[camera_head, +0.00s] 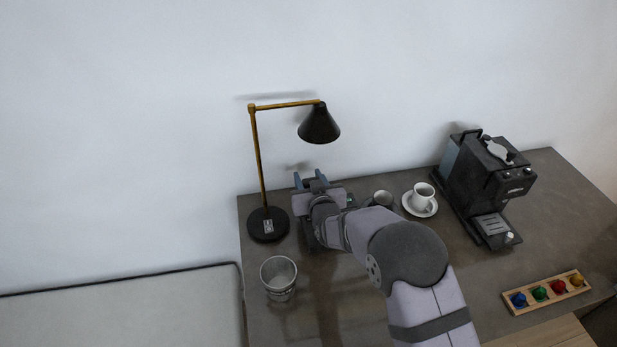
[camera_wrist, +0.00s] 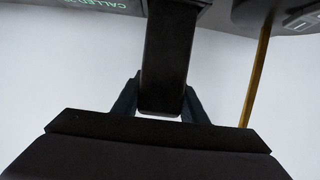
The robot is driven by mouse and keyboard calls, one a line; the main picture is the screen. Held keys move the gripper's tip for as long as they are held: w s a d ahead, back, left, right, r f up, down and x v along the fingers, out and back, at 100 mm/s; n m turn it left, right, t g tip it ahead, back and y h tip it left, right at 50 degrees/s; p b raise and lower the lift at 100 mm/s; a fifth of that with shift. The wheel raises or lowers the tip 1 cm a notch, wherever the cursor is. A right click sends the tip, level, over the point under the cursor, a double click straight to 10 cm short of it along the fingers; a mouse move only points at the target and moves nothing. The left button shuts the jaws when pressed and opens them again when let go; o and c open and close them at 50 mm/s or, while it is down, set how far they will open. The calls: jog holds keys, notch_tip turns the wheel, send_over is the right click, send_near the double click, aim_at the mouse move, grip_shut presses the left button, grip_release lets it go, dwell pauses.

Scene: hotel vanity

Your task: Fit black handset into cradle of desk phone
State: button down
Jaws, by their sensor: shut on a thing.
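The black handset (camera_wrist: 168,50) is between the two fingers of my gripper (camera_wrist: 160,92) in the wrist view, and the gripper is shut on it. Its far end reaches up to a dark body with green lettering at the top edge, which looks like the desk phone (camera_wrist: 85,4). I cannot tell whether the handset touches it, and the cradle does not show clearly. In the head view my gripper (camera_head: 311,180) is at the back of the desk, right of the lamp. My arm hides most of the phone and the handset there.
The desk lamp (camera_head: 258,165) stands close left of my gripper; its brass pole (camera_wrist: 257,75) also shows in the wrist view. A ribbed bin (camera_head: 279,279) is at front left. A cup on a saucer (camera_head: 433,210), a coffee machine (camera_head: 485,180) and a capsule tray (camera_head: 523,307) are to the right.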

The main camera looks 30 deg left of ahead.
jog(key=shift+f+b, duration=0.25)
jog(key=shift+b, duration=0.1)
jog(key=c, duration=1.1)
grip_release()
jog(key=shift+r, duration=0.2)
jog(key=shift+s+d+r+p, duration=0.15)
jog(key=shift+s+d+p, duration=0.05)
jog(key=shift+s+p, duration=0.1)
jog(key=b+v, duration=0.1)
jog(key=v, duration=1)
jog(key=shift+d+r, duration=0.1)
jog(key=shift+r, duration=0.05)
